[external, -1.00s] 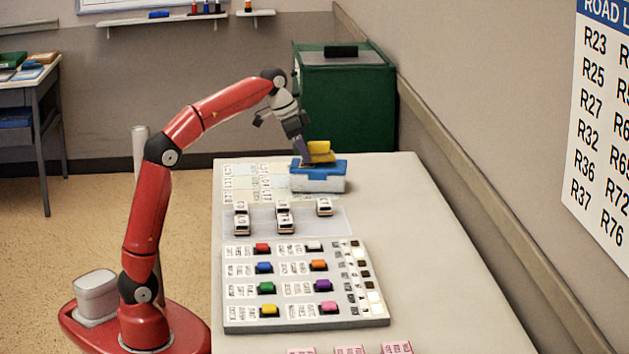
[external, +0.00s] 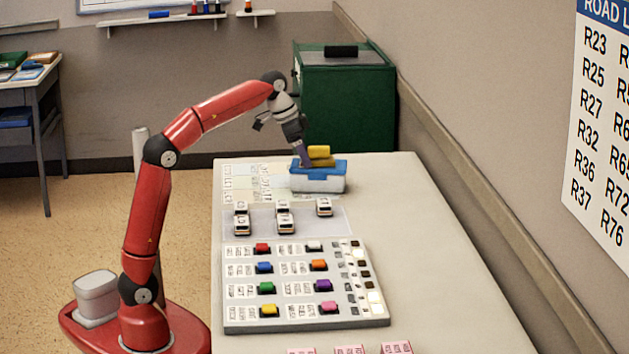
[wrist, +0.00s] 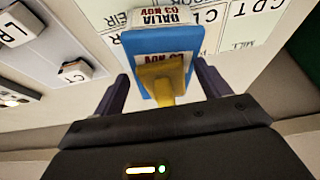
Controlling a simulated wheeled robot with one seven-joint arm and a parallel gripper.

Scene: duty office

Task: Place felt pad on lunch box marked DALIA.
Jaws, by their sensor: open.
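The lunch box (external: 318,183) has a white body and a blue lid, and stands at the far end of the table. In the wrist view its blue lid (wrist: 137,44) shows, with a label reading DALIA 03 NOV (wrist: 165,17). A yellow piece with a stem, apparently the felt pad (wrist: 160,82), lies on the lid; it also shows in the external view (external: 319,151). My gripper (wrist: 161,74) is open, with one finger on each side of the yellow piece and gaps between. In the external view my gripper (external: 303,160) reaches down at the lid.
Lettered cards (external: 240,180) lie left of the box. A panel with coloured buttons (external: 300,320) lies in front. A green cabinet (external: 345,105) stands behind the table. The table's right side is clear.

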